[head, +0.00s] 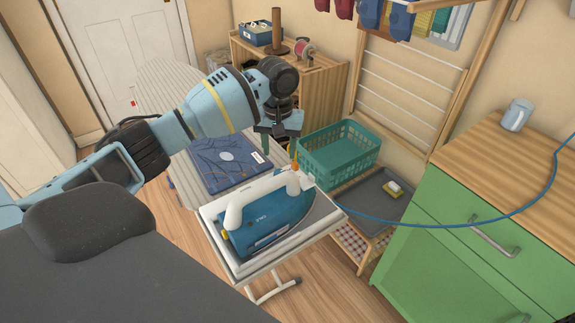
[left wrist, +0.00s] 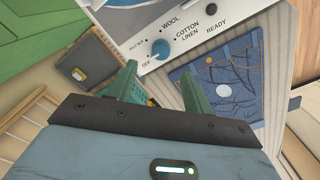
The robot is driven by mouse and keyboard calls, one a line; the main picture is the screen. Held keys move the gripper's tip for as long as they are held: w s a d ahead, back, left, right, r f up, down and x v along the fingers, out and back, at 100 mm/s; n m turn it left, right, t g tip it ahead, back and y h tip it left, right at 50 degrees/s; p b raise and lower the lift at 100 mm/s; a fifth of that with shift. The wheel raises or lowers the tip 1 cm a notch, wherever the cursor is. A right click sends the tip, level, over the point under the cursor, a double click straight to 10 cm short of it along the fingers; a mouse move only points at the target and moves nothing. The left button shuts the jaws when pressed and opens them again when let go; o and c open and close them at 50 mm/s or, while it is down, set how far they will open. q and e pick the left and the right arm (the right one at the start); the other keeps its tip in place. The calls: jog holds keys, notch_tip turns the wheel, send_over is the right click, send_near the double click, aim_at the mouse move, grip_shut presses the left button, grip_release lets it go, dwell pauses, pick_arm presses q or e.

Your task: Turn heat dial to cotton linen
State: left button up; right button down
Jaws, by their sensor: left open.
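A blue and white iron (head: 262,222) rests on a white-framed stand, its handle toward the upper left. In the left wrist view its white panel carries a round blue dial (left wrist: 160,48), ringed by the marks OFF, WOOL and COTTON LINEN; another mark is too small to read. The dial's pointer is too small to read surely, and the dial is not clear in the head view. My left gripper (head: 280,147) is open above the iron's far end. In the left wrist view its green fingers (left wrist: 158,72) are apart, with the dial just beyond their tips and nothing between them.
A folded dark blue garment (head: 229,164) lies behind the iron on the ironing board (head: 150,92). A teal basket (head: 340,150) and a grey tray (head: 366,203) stand to the right. A blue cord (head: 440,224) runs right past the green cabinet (head: 440,240).

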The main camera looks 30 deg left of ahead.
aim_at(279, 172)
pick_arm(q)
jog(key=shift+s+f, duration=0.1)
jog(key=shift+s, duration=0.05)
jog(key=shift+a+f, duration=0.1)
jog(key=shift+f, duration=0.2)
notch_tip(279, 172, down, 6)
jog(key=shift+r+b, duration=0.1)
jog(key=shift+b, duration=0.3)
jog(key=shift+f, duration=0.6)
pick_arm(e)
jog(key=shift+s+a+f, duration=0.1)
jog(key=shift+s+f, duration=0.05)
jog(key=shift+f, duration=0.3)
pick_arm(q)
jog(key=shift+c, duration=0.4)
jog(key=c, duration=0.9)
pick_arm(e)
jog(key=shift+s+f, duration=0.1)
jog(key=shift+s, duration=0.4)
